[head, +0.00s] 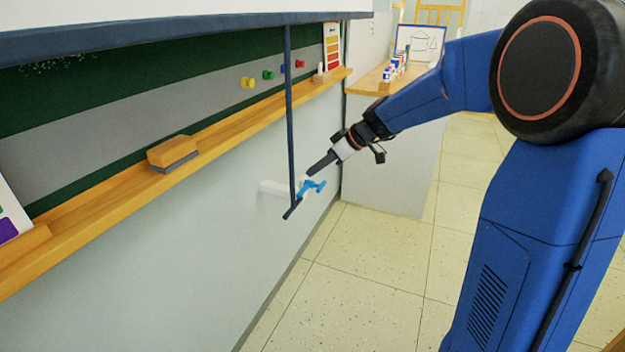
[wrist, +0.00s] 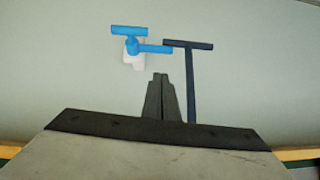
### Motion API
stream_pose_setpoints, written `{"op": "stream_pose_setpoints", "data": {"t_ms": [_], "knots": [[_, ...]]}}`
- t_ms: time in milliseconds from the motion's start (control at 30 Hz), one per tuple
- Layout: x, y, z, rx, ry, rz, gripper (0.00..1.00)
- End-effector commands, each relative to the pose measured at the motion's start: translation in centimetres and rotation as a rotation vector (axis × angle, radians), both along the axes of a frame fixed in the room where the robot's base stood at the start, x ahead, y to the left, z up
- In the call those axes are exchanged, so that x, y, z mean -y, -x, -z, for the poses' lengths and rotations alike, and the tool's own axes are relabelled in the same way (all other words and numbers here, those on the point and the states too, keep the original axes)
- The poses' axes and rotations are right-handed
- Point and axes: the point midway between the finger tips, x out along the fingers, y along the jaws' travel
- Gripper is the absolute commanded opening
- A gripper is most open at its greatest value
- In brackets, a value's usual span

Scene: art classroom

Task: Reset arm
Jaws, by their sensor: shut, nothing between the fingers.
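My gripper (head: 311,174) reaches out from my blue arm toward the pale wall under the board. In the wrist view my gripper (wrist: 160,76) has its two dark fingers pressed together with nothing between them. A blue handle (head: 313,187) on a white wall mount is close to the fingertips. In the wrist view the blue handle (wrist: 133,45) lies beyond and to the left of the tips, with a gap in the picture. Contact depth is hard to judge.
A dark hanging rod (head: 289,110) with a crossbar end passes close to my gripper; its crossbar (wrist: 188,44) is right of the tips. A wooden ledge (head: 230,125) holds an eraser (head: 172,152). A counter (head: 385,160) stands behind. The tiled floor (head: 350,290) is clear.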

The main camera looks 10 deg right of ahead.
Motion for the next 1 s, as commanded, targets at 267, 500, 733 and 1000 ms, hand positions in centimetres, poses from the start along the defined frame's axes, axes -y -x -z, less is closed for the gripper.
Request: {"op": "stream_pose_setpoints", "data": {"t_ms": [267,500,733,1000], "knots": [[2.9,2.0,-3.6,0.002,0.001,0.002,0.0],[4.0,3.0,-4.9,-0.001,0.001,0.001,0.0],[3.7,7.1,-5.2,-0.065,0.03,0.053,0.0],[3.7,16.6,-4.4,-0.204,0.105,0.22,0.0]]}}
